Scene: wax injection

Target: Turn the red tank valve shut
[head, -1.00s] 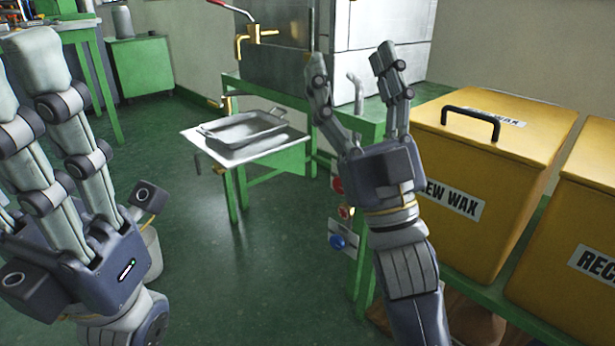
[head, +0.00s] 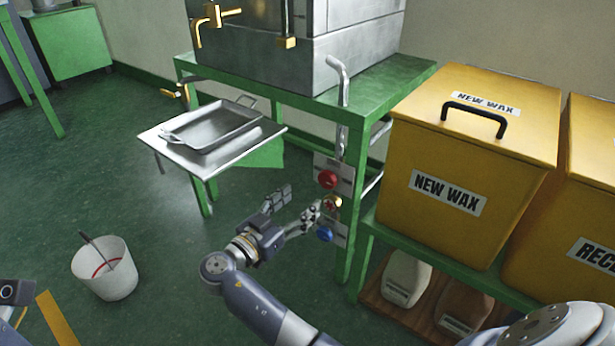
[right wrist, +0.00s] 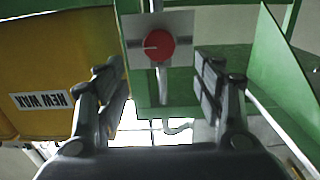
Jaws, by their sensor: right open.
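A round red knob (head: 328,180) sits on a pale plate on the green stand's front leg. Just below it is a smaller red handle with brass (head: 331,203), partly behind a finger. I cannot tell which of these is the tank valve. My right gripper (head: 292,207) is open and empty, its fingers pointing at this panel from the left. In the right wrist view, a red knob (right wrist: 160,46) with a white pointer mark shows beyond and between the spread fingers (right wrist: 158,72), apart from them.
A blue knob (head: 324,234) sits below the red ones. The yellow NEW WAX bin (head: 400,150) stands close on the right. A metal tray (head: 215,128) rests on a side shelf left of the panel. A white bucket (head: 110,284) stands on open floor.

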